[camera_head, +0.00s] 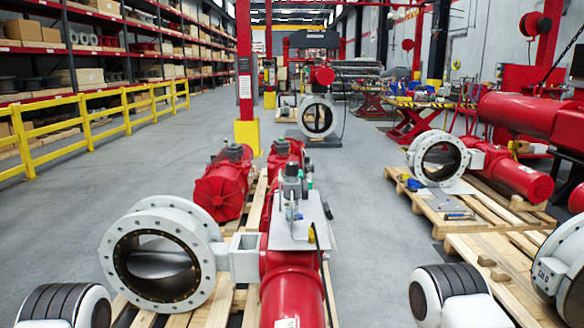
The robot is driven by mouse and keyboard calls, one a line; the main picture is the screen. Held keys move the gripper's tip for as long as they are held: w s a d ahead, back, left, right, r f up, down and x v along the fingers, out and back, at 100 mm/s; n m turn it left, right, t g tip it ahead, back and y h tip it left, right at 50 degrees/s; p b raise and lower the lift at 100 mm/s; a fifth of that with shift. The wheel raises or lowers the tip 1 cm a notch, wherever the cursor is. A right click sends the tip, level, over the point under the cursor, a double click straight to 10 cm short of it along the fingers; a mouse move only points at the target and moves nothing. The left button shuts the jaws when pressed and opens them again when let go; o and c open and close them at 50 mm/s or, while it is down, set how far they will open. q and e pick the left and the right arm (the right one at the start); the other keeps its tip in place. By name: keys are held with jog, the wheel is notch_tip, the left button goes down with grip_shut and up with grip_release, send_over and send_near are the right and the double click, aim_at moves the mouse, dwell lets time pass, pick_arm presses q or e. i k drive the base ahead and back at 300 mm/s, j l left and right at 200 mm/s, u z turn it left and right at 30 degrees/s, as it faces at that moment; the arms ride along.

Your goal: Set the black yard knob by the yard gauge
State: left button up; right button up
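I cannot pick out a black yard knob or a yard gauge for certain. In the head view a grey mounting plate (292,236) sits on top of a red actuator (290,285) in the front middle. Small fittings (292,185) in grey and dark tones, with a green bit, stand on the plate. They are too small to tell whether one is the knob or the gauge. Rounded white and black ribbed parts of my arms show at the lower left and lower right. No fingertips of either gripper are in view.
A large grey valve ring (130,215) joins the front actuator on a wooden pallet (215,305). Another valve with a red actuator (515,178) lies on a pallet at right. A yellow railing (105,112) and shelves line the left. Grey floor (365,235) is clear between pallets.

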aim_at(291, 169)
jog(key=l+u, duration=0.15)
jog(key=l, duration=0.6)
jog(key=i+l+u, duration=0.15)
jog(key=l, duration=0.55)
jog(key=l+u, duration=0.1)
jog(key=l, duration=0.65)
jog(key=k+l+u, duration=0.15)
jog(key=l, duration=0.55)
jog(key=l+u, duration=0.15)
jog(key=l, duration=0.6)
jog(key=k+l+u, duration=0.15)
jog(key=l, duration=0.6)
jog(key=i+l+u, duration=0.5)
jog(key=i+l, duration=0.65)
